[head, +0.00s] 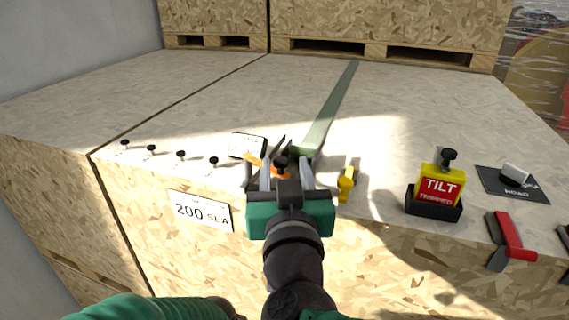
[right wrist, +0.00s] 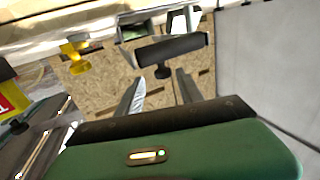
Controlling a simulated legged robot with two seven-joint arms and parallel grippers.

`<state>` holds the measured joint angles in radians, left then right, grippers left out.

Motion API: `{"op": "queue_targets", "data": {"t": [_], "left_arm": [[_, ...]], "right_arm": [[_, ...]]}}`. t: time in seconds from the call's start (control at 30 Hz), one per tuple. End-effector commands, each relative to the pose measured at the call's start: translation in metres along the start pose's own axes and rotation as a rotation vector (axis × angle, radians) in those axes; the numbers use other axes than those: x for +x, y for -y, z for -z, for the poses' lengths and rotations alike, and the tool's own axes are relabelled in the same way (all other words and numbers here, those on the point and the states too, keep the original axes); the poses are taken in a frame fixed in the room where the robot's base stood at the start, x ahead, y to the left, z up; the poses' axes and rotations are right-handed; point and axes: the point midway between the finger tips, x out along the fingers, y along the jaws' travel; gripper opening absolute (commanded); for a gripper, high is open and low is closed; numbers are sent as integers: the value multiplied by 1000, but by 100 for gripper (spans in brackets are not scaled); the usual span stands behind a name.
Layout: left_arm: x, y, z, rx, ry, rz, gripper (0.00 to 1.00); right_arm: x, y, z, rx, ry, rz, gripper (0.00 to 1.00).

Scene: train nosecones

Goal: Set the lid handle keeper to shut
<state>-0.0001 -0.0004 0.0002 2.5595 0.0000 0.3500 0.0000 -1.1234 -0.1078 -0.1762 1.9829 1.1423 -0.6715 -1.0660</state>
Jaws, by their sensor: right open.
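My right gripper (head: 280,178) is open at the front edge of the crate top, pointing away from me. A black bar with a small round knob (right wrist: 170,48) shows just past its fingertips (right wrist: 158,92) in the right wrist view; no contact is clear. A yellow piece (head: 347,182) stands right of the gripper and also shows in the right wrist view (right wrist: 78,58). I cannot tell which part is the lid handle keeper or its setting. My left gripper is out of view.
A long green strip (head: 330,108) runs back across the crate top (head: 420,105). Several black knobs (head: 181,155) line the left front edge. A yellow and red TILT block (head: 440,185), a ROAD plate (head: 513,184) and a red handle (head: 508,235) are on the right.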

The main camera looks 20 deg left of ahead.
Motion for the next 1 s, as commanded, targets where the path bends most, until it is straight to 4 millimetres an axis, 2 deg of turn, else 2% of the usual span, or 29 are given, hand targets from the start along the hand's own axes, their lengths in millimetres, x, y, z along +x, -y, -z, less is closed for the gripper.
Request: {"op": "queue_targets", "data": {"t": [0.1, 0.2, 0.47, 0.57, 0.8, 1.0], "left_arm": [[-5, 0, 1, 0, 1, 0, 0], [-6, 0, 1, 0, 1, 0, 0], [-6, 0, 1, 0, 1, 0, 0], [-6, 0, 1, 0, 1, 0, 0], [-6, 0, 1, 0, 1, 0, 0], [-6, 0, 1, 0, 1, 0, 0]], "right_arm": [[21, 0, 1, -2, 1, -1, 44], [30, 0, 0, 0, 0, 0, 44], [32, -1, 0, 1, -1, 0, 44], [32, -2, 0, 1, -1, 0, 34], [33, 0, -1, 1, 0, -1, 2], [33, 0, -1, 0, 1, 0, 0]]}}
